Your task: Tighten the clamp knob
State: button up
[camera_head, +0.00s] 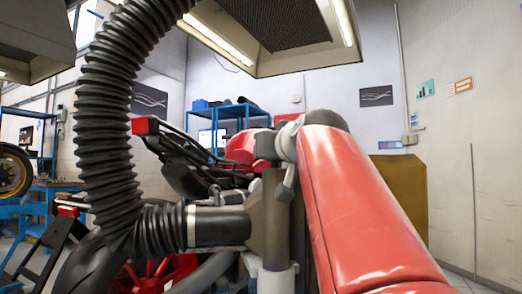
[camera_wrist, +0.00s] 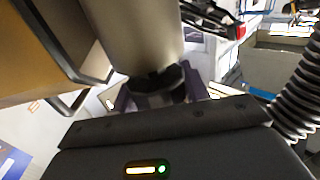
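In the wrist view, a dark rounded piece (camera_wrist: 156,84) at the end of a grey cylinder (camera_wrist: 135,35) looks like the clamp knob. My gripper (camera_wrist: 160,98) is close to it, with purplish finger parts on either side of it. I cannot tell whether they touch or grip it. In the head view, the black ribbed hose (camera_head: 110,100) hangs down and bends to a dark nozzle (camera_head: 221,226), with a light metal band (camera_head: 191,226) at the joint. The knob and my fingertips are not clearly visible there.
My red arm fills the right of the head view. A motorcycle with a red tank (camera_head: 243,147) stands behind the nozzle. A hood (camera_head: 285,35) hangs overhead. A brown cabinet (camera_head: 404,195) stands at the right. The hose (camera_wrist: 305,85) also shows at the wrist view's right edge.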

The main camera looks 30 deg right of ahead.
jog(key=c, duration=0.4)
jog(key=shift+r+m+h+p, duration=0.2)
jog(key=shift+m+h+p, duration=0.35)
jog(key=shift+p, duration=0.45)
jog(key=m+h+p, duration=0.1)
jog(key=g+h+p, duration=0.1)
jog(key=h+p, duration=0.1)
jog(key=shift+s+d+r+m+p, duration=0.1)
jog(key=shift+d+m+p, duration=0.2)
jog(key=shift+m, duration=0.05)
jog(key=shift+m+g+h+p, duration=0.3)
jog(key=shift+g+h+p, duration=0.1)
jog(key=shift+h+p, duration=0.1)
jog(key=shift+f+m+g+h+p, duration=0.25)
jog(key=shift+m+g+h+p, duration=0.3)
jog(key=shift+h, duration=0.3)
jog(key=shift+f, duration=0.1)
jog(key=o, duration=1)
